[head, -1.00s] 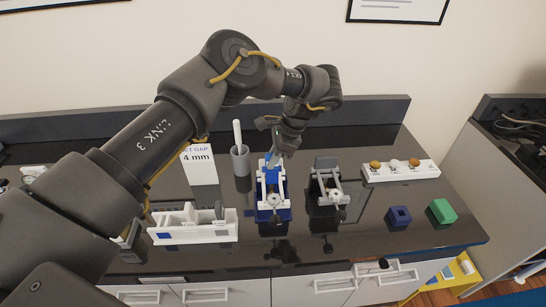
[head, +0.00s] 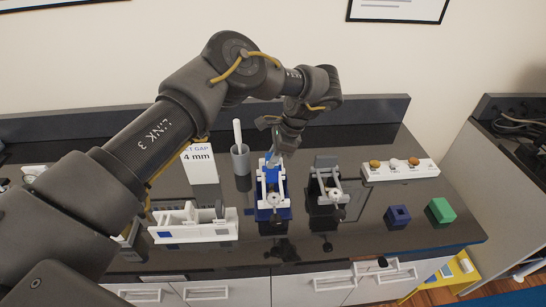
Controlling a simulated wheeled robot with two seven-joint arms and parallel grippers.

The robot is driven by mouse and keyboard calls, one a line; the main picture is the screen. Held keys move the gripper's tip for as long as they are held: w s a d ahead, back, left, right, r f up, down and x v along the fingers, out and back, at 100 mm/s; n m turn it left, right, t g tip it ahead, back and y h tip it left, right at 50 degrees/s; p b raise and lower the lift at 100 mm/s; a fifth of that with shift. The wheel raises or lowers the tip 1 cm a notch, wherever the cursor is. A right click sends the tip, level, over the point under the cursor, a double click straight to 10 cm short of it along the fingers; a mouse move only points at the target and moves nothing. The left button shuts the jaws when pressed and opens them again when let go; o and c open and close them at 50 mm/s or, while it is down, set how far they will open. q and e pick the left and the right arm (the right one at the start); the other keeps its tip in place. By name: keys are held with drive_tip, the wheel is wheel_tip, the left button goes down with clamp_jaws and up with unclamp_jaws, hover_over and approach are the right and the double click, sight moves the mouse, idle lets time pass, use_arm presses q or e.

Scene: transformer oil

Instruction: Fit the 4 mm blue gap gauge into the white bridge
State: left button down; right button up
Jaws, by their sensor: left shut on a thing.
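The white bridge (head: 261,190) stands on a blue base (head: 273,214) in the middle of the dark worktop, with a round knob at its front. My left gripper (head: 279,154) reaches down at the back of the bridge and is shut on a small blue piece (head: 267,168), which looks like the blue gap gauge. The gripper hides part of it, and I cannot tell whether the piece is seated in the bridge or only touching it. My right gripper is not in view.
A grey-and-black clamp (head: 326,185) stands close on the right. A grey cup (head: 240,160) and a "4 mm" card (head: 199,168) are to the left, behind a white rack (head: 207,233). A button strip (head: 400,171), blue block (head: 398,217) and green block (head: 441,211) lie right.

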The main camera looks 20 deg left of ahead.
sight(276, 169)
use_arm(q)
drive_tip(key=shift+f+b, duration=2.1)
drive_tip(key=shift+f, duration=1.7)
drive_tip(key=c, duration=1.3)
unclamp_jaws()
drive_tip(key=shift+p+v, duration=1.35)
drive_tip(key=shift+v, duration=4.1)
drive_tip(key=shift+a, duration=0.1)
